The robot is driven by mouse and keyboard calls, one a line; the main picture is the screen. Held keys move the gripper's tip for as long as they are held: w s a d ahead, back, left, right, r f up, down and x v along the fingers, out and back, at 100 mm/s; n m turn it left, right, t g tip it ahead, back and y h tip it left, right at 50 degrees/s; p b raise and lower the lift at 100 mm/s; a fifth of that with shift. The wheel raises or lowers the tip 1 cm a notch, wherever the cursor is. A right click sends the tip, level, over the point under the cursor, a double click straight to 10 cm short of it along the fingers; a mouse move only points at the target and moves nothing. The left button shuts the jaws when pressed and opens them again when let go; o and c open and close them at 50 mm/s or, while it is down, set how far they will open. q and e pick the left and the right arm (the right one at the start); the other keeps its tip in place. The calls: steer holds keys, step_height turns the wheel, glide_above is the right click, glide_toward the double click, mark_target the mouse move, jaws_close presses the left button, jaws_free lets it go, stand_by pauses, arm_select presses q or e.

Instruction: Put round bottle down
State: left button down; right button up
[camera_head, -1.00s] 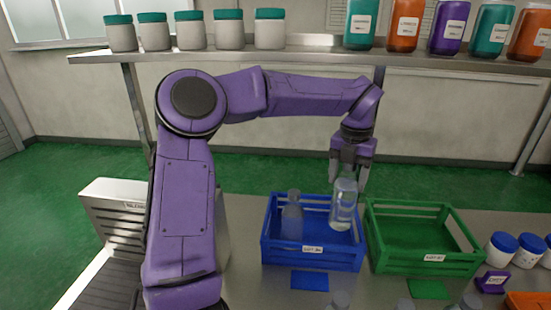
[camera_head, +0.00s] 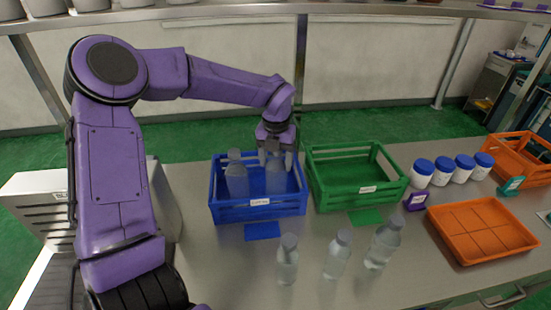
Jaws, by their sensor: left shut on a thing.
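My left gripper (camera_head: 273,148) is shut on the top of a clear round bottle (camera_head: 275,178) with a grey cap. The bottle is upright and inside the blue crate (camera_head: 230,213), on its right side. The front wall hides the bottle's base, so I cannot tell whether it touches the crate floor. A second clear bottle (camera_head: 237,182) stands to its left in the same crate. My right gripper is not in view.
An empty green crate (camera_head: 360,192) stands just right of the blue one. Clear bottles (camera_head: 288,262), (camera_head: 337,256) and (camera_head: 383,243) stand in front on the table. White jars with blue lids (camera_head: 443,170) and an orange divided tray (camera_head: 480,232) are to the right.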

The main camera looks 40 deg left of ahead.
arm_select(q)
steer(key=shift+c, duration=0.8)
jaws_free()
step_height(320, 180, up, 12)
steer(key=shift+r+b, duration=0.1)
steer(key=shift+b, duration=0.4)
